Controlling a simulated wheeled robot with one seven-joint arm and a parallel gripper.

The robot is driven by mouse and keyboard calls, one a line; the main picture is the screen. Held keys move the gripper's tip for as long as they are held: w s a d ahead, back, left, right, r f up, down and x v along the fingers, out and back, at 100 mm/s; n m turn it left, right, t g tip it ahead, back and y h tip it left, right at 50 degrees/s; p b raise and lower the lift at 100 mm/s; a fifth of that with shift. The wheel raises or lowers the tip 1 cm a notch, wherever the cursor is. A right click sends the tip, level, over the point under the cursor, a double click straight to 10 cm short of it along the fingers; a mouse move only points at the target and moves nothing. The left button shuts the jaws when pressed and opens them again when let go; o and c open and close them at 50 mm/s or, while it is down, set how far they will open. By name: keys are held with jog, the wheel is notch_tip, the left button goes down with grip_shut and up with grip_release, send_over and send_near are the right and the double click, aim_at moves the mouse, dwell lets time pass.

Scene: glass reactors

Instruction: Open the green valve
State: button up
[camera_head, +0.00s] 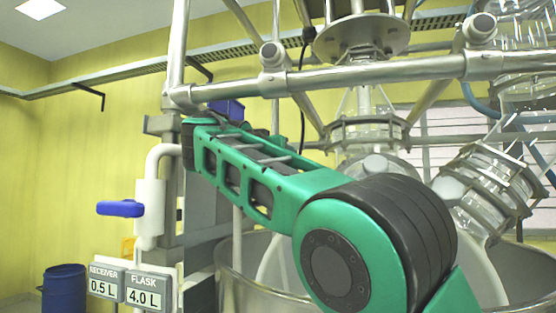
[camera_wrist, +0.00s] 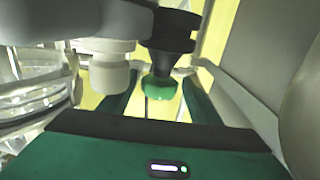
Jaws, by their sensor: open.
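The green valve (camera_wrist: 163,88) shows in the wrist view as a small green knob below a black collar. My gripper (camera_wrist: 155,76) is open, with one green finger on either side of the knob in that picture. A gap shows on at least part of each side, and I cannot tell whether either finger touches it. In the head view my green and black arm crosses the middle, and my gripper and the green valve cannot be made out there.
A white fitting (camera_wrist: 108,70) and clear glassware (camera_wrist: 38,85) are close on the left in the wrist view. In the head view, metal frame bars (camera_head: 380,73), a glass vessel (camera_head: 490,190), a blue-handled valve (camera_head: 120,208) and volume displays (camera_head: 143,290) surround my arm.

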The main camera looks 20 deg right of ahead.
jog(key=shift+w, duration=0.1)
jog(key=shift+c, duration=0.5)
jog(key=c, duration=1)
jog(key=shift+o, duration=0.2)
jog(key=shift+n+t+y, duration=0.3)
jog(key=shift+d+n+t+y, duration=0.2)
jog(key=shift+n+t+y, duration=1)
jog(key=shift+n+y, duration=0.85)
jog(key=shift+n+t+y, duration=0.2)
jog(key=shift+n+y, duration=0.4)
jog(key=shift+y, duration=0.75)
jog(key=shift+n+t+y, duration=0.2)
jog(key=shift+n+y, duration=0.35)
jog(key=shift+y, duration=0.75)
jog(key=shift+a+f+n+y, duration=0.15)
jog(key=shift+n+y, duration=0.15)
jog(key=shift+y, duration=0.2)
jog(key=o, duration=1.1)
jog(key=shift+c, duration=0.2)
